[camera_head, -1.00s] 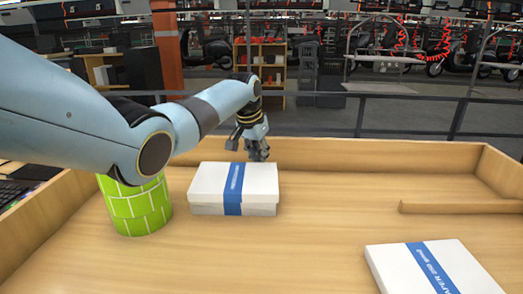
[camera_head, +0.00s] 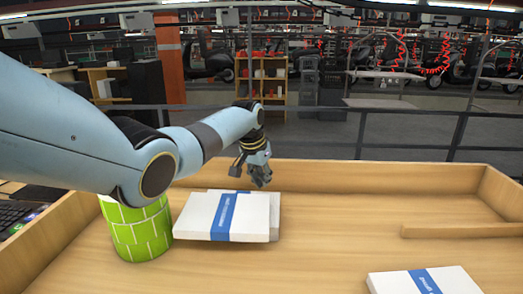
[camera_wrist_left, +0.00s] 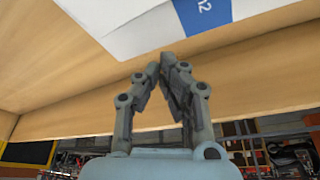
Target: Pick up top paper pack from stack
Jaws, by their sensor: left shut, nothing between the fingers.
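Two white paper packs are stacked left of the middle in the head view. The top pack (camera_head: 200,213), with a blue band, sits shifted left and toward the near side. The lower pack (camera_head: 274,212) shows along the right and far edges. My left gripper (camera_head: 262,180) is shut and empty at the far right edge of the stack, fingers pointing down. In the left wrist view its fingertips (camera_wrist_left: 166,63) meet close to the edge of a white pack (camera_wrist_left: 125,25) with a blue band; contact is unclear. My right gripper is not in view.
A green brick-patterned cylinder (camera_head: 140,235) stands just left of the stack. Another paper pack (camera_head: 385,283) lies at the near right. The wooden table (camera_head: 330,230) has raised edges and a low divider (camera_head: 460,231) at right. The middle is clear.

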